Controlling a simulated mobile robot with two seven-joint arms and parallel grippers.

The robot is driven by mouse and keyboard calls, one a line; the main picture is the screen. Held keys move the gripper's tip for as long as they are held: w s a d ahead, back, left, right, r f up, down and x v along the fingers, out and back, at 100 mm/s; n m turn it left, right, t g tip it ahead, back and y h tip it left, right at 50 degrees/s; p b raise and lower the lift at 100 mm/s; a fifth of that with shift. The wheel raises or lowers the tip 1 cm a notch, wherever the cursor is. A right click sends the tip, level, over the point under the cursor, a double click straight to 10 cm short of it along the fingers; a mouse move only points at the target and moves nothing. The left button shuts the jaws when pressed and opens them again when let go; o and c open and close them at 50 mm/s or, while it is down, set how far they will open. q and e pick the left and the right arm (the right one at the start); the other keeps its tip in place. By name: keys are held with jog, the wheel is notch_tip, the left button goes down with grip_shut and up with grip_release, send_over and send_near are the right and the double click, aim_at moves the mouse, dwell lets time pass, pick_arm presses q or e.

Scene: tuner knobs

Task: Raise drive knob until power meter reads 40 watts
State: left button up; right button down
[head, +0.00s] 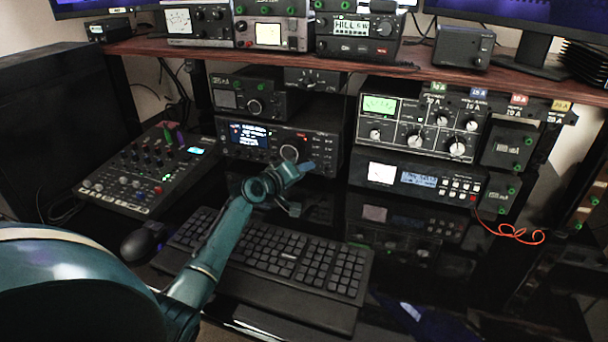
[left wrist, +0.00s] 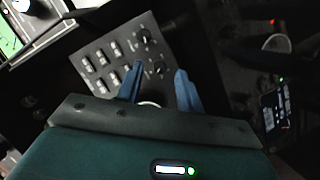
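A black transceiver (head: 270,140) with a lit blue display and a large round tuning knob (head: 289,153) stands below the shelf. My left gripper (head: 302,172) is in front of its right side, near the small knobs and buttons. In the left wrist view its two blue fingers (left wrist: 160,74) are apart with nothing held between them. A panel with square buttons and small knobs (left wrist: 146,38) lies beyond the fingers. A pale round rim shows between the finger bases. I cannot read which knob is the drive knob. Several meters show, including a green-lit one (head: 380,104); their readings are too small to read. My right gripper is out of view.
A keyboard (head: 290,260) lies below my left arm, with a mouse (head: 145,244) and a mixer (head: 150,170) to the left. A tuner (head: 425,122) and a meter unit (head: 418,182) stand to the right. A wooden shelf (head: 350,66) overhangs the transceiver. A red cable hangs at right.

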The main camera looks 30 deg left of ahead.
pick_arm(q)
jog(key=shift+w+d+f, duration=0.1)
jog(key=shift+w+f, duration=0.05)
jog(key=shift+w, duration=0.5)
jog(key=shift+c, duration=0.4)
grip_shut()
